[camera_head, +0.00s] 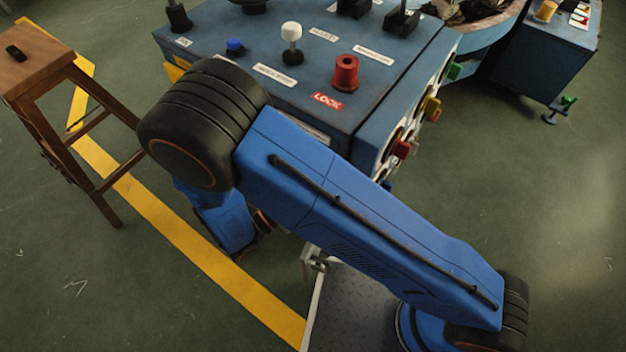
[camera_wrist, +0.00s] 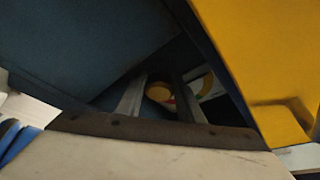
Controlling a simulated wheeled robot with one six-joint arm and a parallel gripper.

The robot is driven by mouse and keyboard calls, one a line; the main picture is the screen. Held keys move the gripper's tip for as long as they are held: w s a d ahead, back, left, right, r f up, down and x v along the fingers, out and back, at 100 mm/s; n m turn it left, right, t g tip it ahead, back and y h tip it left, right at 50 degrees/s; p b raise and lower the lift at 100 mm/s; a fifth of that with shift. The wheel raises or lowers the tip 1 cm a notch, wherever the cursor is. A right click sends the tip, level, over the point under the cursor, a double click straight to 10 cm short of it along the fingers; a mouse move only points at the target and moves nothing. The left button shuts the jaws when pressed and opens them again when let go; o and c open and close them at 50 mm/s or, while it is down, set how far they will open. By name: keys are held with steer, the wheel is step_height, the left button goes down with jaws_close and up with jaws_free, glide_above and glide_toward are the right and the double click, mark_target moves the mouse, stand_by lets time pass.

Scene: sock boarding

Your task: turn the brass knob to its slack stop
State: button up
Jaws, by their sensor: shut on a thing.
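The brass knob (camera_wrist: 159,92) shows in the wrist view as a small round yellow-gold piece, dim in shadow, in front of a pale dial plate. My gripper (camera_wrist: 158,84) has one grey finger on each side of it and is shut on it. The knob's turn angle and any stop mark are too dark and small to read. In the head view my own blue arm and the console hide my gripper and this knob.
The blue console (camera_head: 230,100) carries a red spool-like knob (camera_head: 346,72), a white ball-topped lever (camera_head: 291,40) and a blue button (camera_head: 235,47). A yellow panel (camera_wrist: 265,60) stands close at right in the wrist view. A wooden stool (camera_head: 40,75) stands left.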

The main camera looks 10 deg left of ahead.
steer(key=shift+r, duration=0.1)
stand_by(0.3)
steer(key=o, duration=1.1)
steer(key=shift+c, duration=0.2)
steer(key=v, duration=1.7)
steer(key=shift+a, duration=0.15)
steer(key=shift+s, duration=0.15)
